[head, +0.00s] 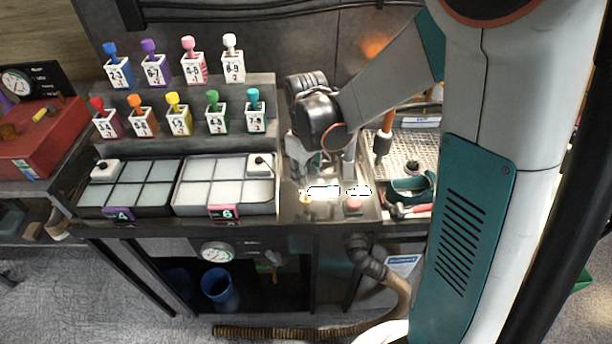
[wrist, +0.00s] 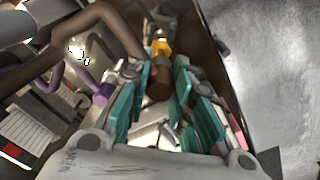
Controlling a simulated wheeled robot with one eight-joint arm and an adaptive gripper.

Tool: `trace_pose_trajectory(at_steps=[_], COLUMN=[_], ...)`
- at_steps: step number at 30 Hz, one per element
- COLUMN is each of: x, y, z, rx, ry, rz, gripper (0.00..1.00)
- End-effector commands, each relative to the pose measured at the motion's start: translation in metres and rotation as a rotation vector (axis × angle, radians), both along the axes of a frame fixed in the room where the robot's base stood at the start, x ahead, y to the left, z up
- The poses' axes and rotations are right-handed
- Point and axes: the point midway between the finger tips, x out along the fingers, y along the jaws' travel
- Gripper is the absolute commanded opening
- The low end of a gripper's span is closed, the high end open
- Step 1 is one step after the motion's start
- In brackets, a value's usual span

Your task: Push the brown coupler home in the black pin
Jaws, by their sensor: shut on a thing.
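My gripper (wrist: 165,70) has its two teal fingers closed around a brown rounded piece, which looks like the brown coupler (wrist: 158,86), in the wrist view. The coupler sits between the fingertips, with a yellow-orange part (wrist: 161,47) just beyond it. In the head view my gripper (head: 308,166) points down over the metal worktop right of the grey trays; its fingers are small there and the coupler cannot be made out. I cannot pick out the black pin in either view, so I cannot tell how the coupler sits on it.
A thick brown pipe (wrist: 105,18) and a purple part (wrist: 103,94) lie left of the fingers in the wrist view. Right of my gripper are an orange-handled tool (head: 387,122) and a perforated tray (head: 425,150).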

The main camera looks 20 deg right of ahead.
Motion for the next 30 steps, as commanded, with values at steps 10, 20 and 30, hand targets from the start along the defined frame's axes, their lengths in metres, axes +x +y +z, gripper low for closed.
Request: trace_pose_trajectory(at_steps=[10, 20, 30], x=[0.000, 0.000, 0.000], y=[0.000, 0.000, 0.000], z=[0.024, 0.048, 0.060], rx=[0.000, 0.000, 0.000], ry=[0.000, 0.000, 0.000], rz=[0.000, 0.000, 0.000], gripper=[0.00, 0.00, 0.00])
